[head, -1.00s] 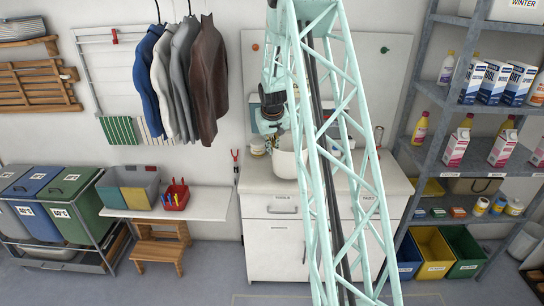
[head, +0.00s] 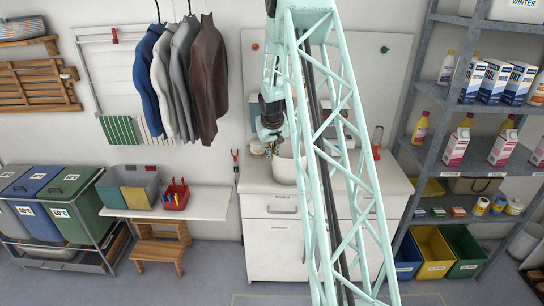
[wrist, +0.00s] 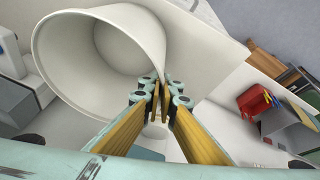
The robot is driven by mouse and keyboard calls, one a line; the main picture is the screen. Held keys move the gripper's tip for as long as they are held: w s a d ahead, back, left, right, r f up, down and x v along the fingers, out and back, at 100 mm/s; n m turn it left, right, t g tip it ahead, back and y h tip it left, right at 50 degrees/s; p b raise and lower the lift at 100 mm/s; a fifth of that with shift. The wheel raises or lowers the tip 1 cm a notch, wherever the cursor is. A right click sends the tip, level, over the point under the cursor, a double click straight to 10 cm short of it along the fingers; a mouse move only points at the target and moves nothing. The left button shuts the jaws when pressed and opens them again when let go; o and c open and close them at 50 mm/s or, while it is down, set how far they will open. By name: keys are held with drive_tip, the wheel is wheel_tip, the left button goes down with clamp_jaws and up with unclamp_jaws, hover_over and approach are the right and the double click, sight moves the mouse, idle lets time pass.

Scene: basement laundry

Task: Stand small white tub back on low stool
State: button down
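The small white tub (head: 287,167) shows at the counter in the head view, partly behind my pale green lattice arm. In the wrist view the tub (wrist: 85,60) is large, with its open mouth toward the camera. My gripper (wrist: 166,88) has its yellow-padded fingers close together on the tub's wall at the rim, and looks shut on it. The gripper (head: 272,140) is small and partly hidden in the head view. I cannot tell whether the tub's base touches the counter. The low wooden stool (head: 160,246) stands on the floor at the left, with nothing on its top.
The white counter (head: 256,178) holds other small items behind the tub. A wall shelf (head: 212,203) with a grey bin (head: 130,190) and a red caddy (head: 175,196) is just above and behind the stool. Laundry bins (head: 75,205) stand left. Floor between stool and cabinet is clear.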

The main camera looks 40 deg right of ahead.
drive_tip(key=c, duration=3.4)
unclamp_jaws()
drive_tip(key=shift+f, duration=0.15)
drive_tip(key=shift+c, duration=0.2)
drive_tip(key=o, duration=0.5)
drive_tip(key=shift+r, duration=0.2)
drive_tip(key=shift+r, duration=0.15)
drive_tip(key=shift+v, duration=5.85)
drive_tip(key=shift+o, duration=0.3)
